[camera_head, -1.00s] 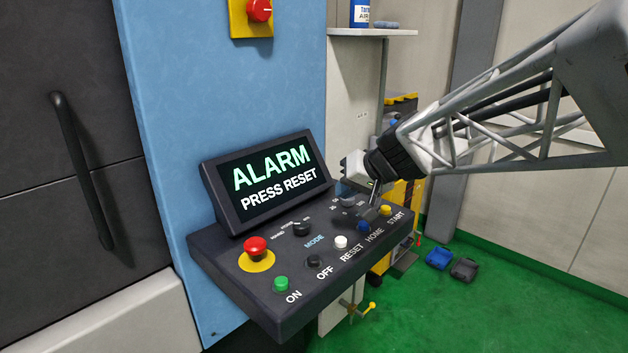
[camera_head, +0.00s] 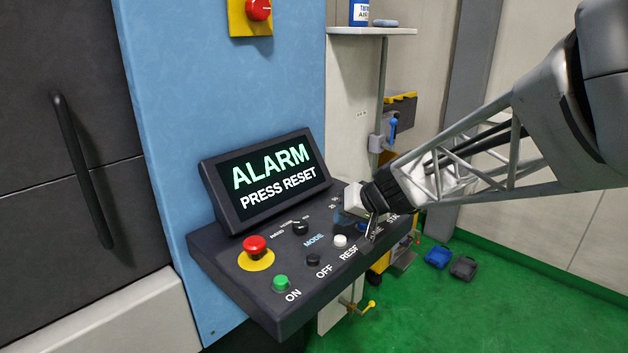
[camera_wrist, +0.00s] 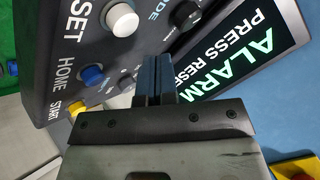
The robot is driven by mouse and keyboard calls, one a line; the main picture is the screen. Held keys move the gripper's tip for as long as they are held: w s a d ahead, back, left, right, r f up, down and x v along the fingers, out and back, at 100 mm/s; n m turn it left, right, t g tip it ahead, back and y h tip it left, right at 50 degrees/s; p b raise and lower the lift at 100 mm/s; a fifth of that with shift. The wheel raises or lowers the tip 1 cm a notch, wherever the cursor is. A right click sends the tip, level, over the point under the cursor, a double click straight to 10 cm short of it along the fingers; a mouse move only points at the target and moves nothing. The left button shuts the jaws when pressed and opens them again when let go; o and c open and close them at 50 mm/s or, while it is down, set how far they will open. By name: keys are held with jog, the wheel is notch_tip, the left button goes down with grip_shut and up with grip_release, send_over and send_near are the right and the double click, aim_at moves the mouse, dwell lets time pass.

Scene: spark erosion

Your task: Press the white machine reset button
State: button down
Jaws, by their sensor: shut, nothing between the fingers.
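The white reset button (camera_head: 340,240) stands on the dark control panel (camera_head: 226,262), above the word RESET. It also shows at the top of the wrist view (camera_wrist: 121,19). My gripper (camera_head: 369,234) is shut and empty, over the right part of the panel, just right of the white button and apart from it. In the wrist view the closed fingers (camera_wrist: 152,66) point toward the panel. The screen (camera_head: 272,178) reads ALARM PRESS RESET. In the head view my gripper hides the blue and yellow buttons; the wrist view shows the blue button (camera_wrist: 92,75) and yellow button (camera_wrist: 77,107).
On the panel are a red emergency stop (camera_head: 255,246), a green ON button (camera_head: 281,283), a black OFF button (camera_head: 313,260) and a mode knob (camera_head: 300,228). The screen housing rises behind them. The space in front of the panel is free above the green floor (camera_head: 400,320).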

aim_at(342, 237)
jog(key=shift+f, duration=0.7)
jog(key=shift+f, duration=0.85)
dwell(2.5)
jog(key=shift+r, duration=0.8)
jog(key=shift+r, duration=0.15)
dwell(0.4)
jog(key=shift+r, duration=2.4)
jog(key=shift+s, duration=0.15)
